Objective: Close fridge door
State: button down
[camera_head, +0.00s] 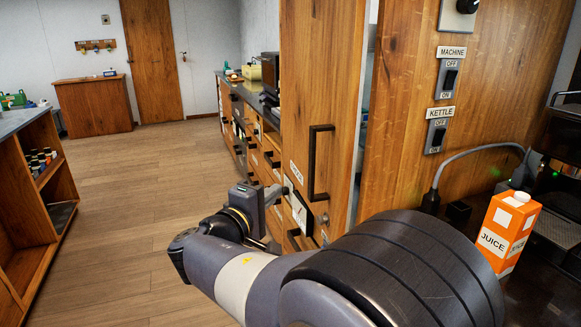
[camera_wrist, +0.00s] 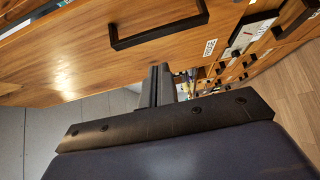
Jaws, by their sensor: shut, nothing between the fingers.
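The wooden fridge door (camera_head: 305,75) stands partly open in the head view, with a narrow pale gap along its right side. It carries a black bar handle (camera_head: 312,165) and a small white label. In the wrist view the door (camera_wrist: 80,62) fills the upper left, with its handle (camera_wrist: 160,38) at the top. My gripper (camera_head: 283,191) is shut and empty, low beside the door's left edge. Its fingers (camera_wrist: 160,75) point toward the door's lower edge in the wrist view. I cannot tell whether they touch it.
A juice carton (camera_head: 508,230) stands on the dark counter at right, near a wall panel with switches (camera_head: 437,130). Drawers (camera_head: 245,130) with black handles line the cabinet behind the door. An open shelf unit (camera_head: 35,200) stands at left. The wooden floor (camera_head: 150,190) between is clear.

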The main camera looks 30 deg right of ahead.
jog(key=w+a, duration=0.1)
jog(key=a, duration=0.1)
jog(key=p, duration=0.2)
send_near(309, 166)
jog(key=w+x, duration=0.1)
jog(key=x, duration=0.4)
jog(key=shift+s+d, duration=0.3)
jog(key=shift+s, duration=0.2)
jog(key=s+d+b, duration=0.2)
jog(key=d+b, duration=0.1)
jog(key=d, duration=0.1)
jog(key=w+a+b+v, duration=0.1)
jog(key=w+v, duration=0.1)
jog(key=v, duration=1.1)
jog(key=shift+b, duration=0.35)
